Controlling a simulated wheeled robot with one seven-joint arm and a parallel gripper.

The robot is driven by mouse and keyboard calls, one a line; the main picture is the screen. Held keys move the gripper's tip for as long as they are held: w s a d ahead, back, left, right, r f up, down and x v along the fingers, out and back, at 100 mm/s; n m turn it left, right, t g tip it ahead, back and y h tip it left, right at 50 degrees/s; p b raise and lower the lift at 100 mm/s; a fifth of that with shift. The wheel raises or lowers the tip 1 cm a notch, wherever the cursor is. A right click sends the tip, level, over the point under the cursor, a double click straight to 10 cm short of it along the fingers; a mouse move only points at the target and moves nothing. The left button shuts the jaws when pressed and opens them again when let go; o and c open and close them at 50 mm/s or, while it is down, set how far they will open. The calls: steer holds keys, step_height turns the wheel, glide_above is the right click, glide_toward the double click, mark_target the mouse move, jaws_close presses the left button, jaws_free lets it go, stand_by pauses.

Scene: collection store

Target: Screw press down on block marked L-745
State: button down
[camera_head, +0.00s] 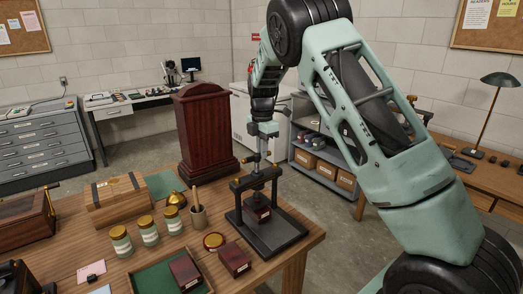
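The dark screw press (275,236) stands at the right of the wooden table, with a flat base, two posts and a crossbar. A dark red block (257,203) with a pale label sits inside it under the screw; the label is too small to read. The press's brass-tipped handle (250,158) shows above the crossbar. My gripper (261,150) points straight down over the press, at the handle and the top of the screw. Its fingers are too small and overlapped to tell whether they grip the handle. The gap between screw foot and block is not clear.
Two more dark red blocks lie nearby, one on the table (235,259) and one on a green-lined tray (146,277).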

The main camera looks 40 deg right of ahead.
steer(key=shift+a+m, duration=0.3)
